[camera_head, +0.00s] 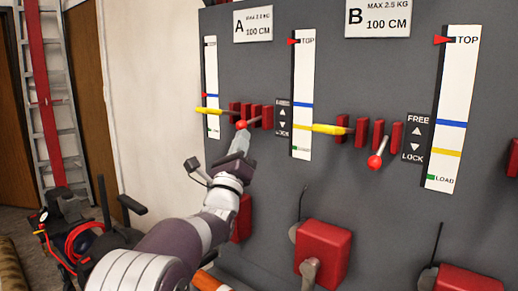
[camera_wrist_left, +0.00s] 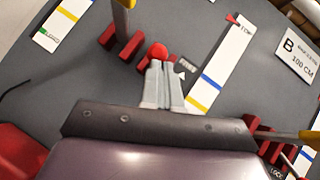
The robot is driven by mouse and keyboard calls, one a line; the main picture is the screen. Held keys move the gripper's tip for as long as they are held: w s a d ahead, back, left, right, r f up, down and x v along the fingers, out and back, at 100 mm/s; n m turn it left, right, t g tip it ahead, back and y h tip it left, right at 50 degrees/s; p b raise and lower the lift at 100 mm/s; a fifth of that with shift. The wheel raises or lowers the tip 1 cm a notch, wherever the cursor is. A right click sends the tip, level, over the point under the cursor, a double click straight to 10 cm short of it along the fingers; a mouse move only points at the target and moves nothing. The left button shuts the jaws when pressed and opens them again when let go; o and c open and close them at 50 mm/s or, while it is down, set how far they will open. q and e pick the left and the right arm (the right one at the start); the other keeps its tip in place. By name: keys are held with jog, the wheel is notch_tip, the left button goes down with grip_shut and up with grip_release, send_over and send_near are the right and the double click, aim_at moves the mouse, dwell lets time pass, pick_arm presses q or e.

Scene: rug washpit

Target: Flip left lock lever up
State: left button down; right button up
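The left lock lever's red ball knob (camera_head: 241,124) sits in front of the left row of red blocks (camera_head: 254,115) on the grey panel, under sign A. It also shows in the left wrist view (camera_wrist_left: 158,51). My left gripper (camera_head: 240,137) is at this knob from below. Its two fingers (camera_wrist_left: 162,64) lie side by side, shut, with the knob at or just past their tips; I cannot tell whether they touch it. The lever's rod is mostly hidden. The left FREE/LOCK label (camera_head: 283,117) is to the right of the blocks. My right gripper is not in view.
A second red knob (camera_head: 376,162) hangs low beside the right FREE/LOCK label (camera_head: 416,138). Yellow rods (camera_head: 328,129) stick out from the panel. Red boxes with handles (camera_head: 322,250) jut out below. A ladder (camera_head: 45,100) stands far left.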

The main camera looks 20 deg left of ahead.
aim_at(238, 128)
pick_arm(q)
jog(key=r, duration=0.1)
jog(key=r+m+g+h+p, duration=0.1)
jog(key=r+g+p, duration=0.1)
jog(key=shift+s+a+r+m, duration=0.15)
jog(key=shift+s+a+m, duration=0.05)
jog(key=shift+s+m, duration=0.2)
jog(key=shift+w+r+m+g+h+p, duration=0.2)
jog(key=shift+r+m+g+h+p, duration=0.4)
jog(key=shift+r+g+p, duration=0.7)
jog(key=shift+r, duration=0.1)
